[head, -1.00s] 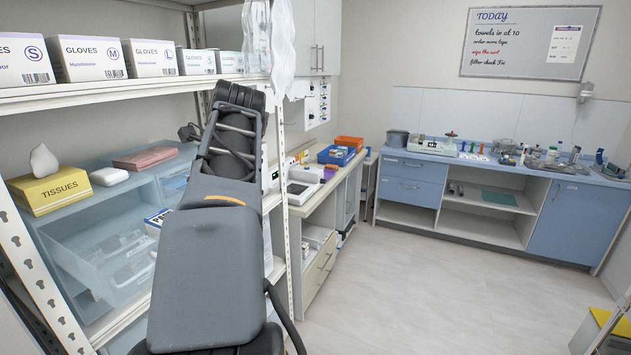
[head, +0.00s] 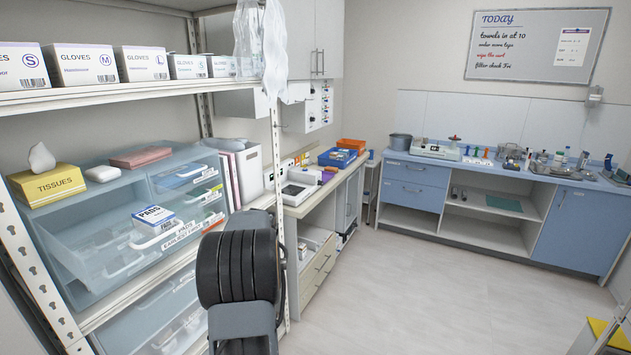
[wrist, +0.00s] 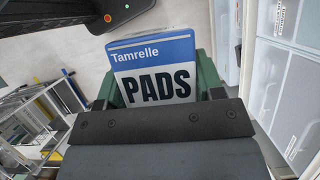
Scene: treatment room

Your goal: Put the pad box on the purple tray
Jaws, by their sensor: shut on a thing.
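A pad box (wrist: 153,68), white with a blue band and the words "Tamrelle" and "PADS", is held in my gripper (wrist: 157,84) in the wrist view. The green fingers stand at its left and right sides. The box's lower part is hidden behind my gripper's dark body. In the head view my gripper and the held box cannot be seen; only part of my arm shows. A second box marked PADS (head: 154,219) sits at the front of the clear drawer unit on the left.
The metal shelf (head: 150,77) bears glove boxes above the blue drawer unit (head: 75,295). A side counter (head: 322,184) holds a white device (head: 299,192) and a blue bin (head: 337,157). A blue-fronted counter (head: 413,171) stands at the back. The middle floor is clear.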

